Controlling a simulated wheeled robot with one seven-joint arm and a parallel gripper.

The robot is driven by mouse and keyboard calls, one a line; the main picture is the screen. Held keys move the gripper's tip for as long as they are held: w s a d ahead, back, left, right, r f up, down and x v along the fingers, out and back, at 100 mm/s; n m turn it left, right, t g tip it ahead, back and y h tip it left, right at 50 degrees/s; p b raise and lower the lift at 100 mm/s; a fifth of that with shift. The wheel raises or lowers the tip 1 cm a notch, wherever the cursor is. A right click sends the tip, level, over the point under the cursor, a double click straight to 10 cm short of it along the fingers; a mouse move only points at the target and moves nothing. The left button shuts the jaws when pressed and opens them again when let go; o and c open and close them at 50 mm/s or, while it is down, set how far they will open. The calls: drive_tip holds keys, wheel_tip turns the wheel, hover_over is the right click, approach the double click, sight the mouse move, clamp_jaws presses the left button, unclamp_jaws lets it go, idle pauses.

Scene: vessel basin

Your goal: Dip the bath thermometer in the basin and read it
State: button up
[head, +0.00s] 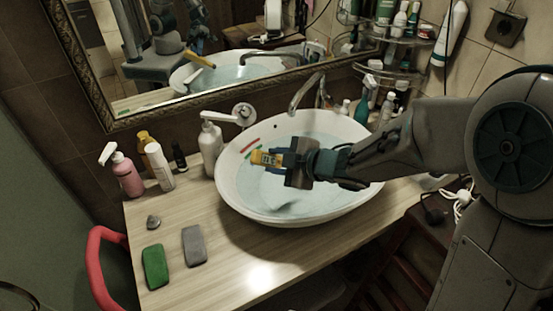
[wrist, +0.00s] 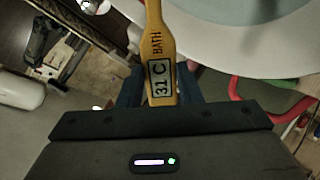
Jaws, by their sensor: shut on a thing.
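My gripper (wrist: 160,92) is shut on the yellow bath thermometer (wrist: 156,40). In the head view the thermometer (head: 267,158) is held over the white oval basin (head: 300,217), which holds pale blue water (head: 320,122). My gripper (head: 285,159) is above the basin, left of my arm. I cannot tell from these views whether the thermometer touches the water.
A faucet (head: 306,91) rises at the basin's back. Bottles, including a white pump bottle (head: 210,148) and a pink one (head: 126,172), stand to the left. A green block (head: 155,266) and a grey block (head: 194,245) lie on the counter (head: 235,262). A mirror is behind.

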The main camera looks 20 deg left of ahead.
wheel_tip(320, 180, down, 8)
drive_tip(key=b, duration=0.6)
drive_tip(key=shift+f+b, duration=0.2)
drive_tip(key=shift+b, duration=0.1)
drive_tip(key=shift+w+d, duration=0.1)
drive_tip(key=shift+w+d+p, duration=0.3)
drive_tip(key=shift+w, duration=0.05)
drive_tip(key=shift+s+a, duration=0.1)
idle(0.3)
drive_tip(key=shift+s+a, duration=0.3)
drive_tip(key=shift+s, duration=0.1)
drive_tip(key=shift+w, duration=0.1)
drive_tip(key=shift+w+d, duration=0.4)
idle(0.5)
